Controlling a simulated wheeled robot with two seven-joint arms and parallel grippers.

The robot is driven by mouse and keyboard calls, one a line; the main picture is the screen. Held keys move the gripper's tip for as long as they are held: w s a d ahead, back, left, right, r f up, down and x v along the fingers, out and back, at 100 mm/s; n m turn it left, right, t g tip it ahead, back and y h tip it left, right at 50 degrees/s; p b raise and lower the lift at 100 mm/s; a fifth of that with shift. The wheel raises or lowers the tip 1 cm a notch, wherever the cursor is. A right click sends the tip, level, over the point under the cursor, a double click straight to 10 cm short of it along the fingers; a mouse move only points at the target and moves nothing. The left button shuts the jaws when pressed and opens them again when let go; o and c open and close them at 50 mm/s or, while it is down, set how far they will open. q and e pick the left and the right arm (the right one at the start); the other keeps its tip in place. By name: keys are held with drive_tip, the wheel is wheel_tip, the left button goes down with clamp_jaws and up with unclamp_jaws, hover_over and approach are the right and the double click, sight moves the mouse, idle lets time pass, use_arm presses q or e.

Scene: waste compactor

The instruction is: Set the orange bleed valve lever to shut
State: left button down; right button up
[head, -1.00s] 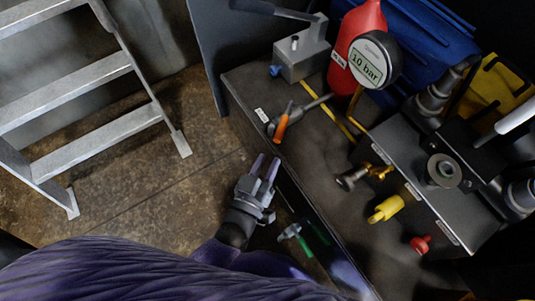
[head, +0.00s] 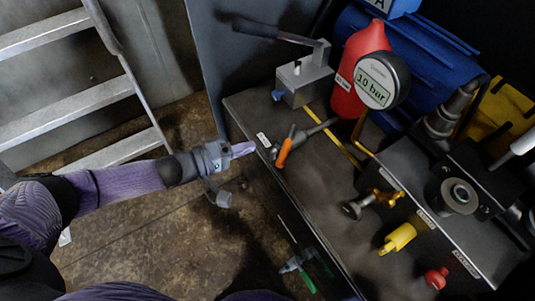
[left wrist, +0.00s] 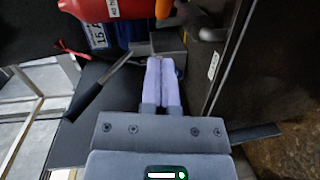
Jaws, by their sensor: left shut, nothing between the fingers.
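The orange bleed valve lever (head: 285,149) sits on a grey valve near the front left edge of the dark bench top. A gap shows between fingertips and lever in the head view. My right gripper is not in view.
A grey block with a dark handle (head: 306,80), a red bottle (head: 360,69) and a 10 bar gauge (head: 381,80) stand behind the valve. A yellow knob (head: 398,238) and a red knob (head: 436,277) are to the right. A ladder (head: 80,85) stands left.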

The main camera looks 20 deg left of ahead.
sight(287, 149)
use_arm(q)
drive_tip(key=d, duration=0.3)
drive_tip(key=d+f, duration=0.1)
drive_tip(key=shift+w+d, duration=0.35)
drive_tip(key=shift+w, duration=0.05)
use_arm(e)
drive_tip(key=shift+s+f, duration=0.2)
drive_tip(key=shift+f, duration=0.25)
use_arm(q)
drive_tip(key=shift+r, duration=0.1)
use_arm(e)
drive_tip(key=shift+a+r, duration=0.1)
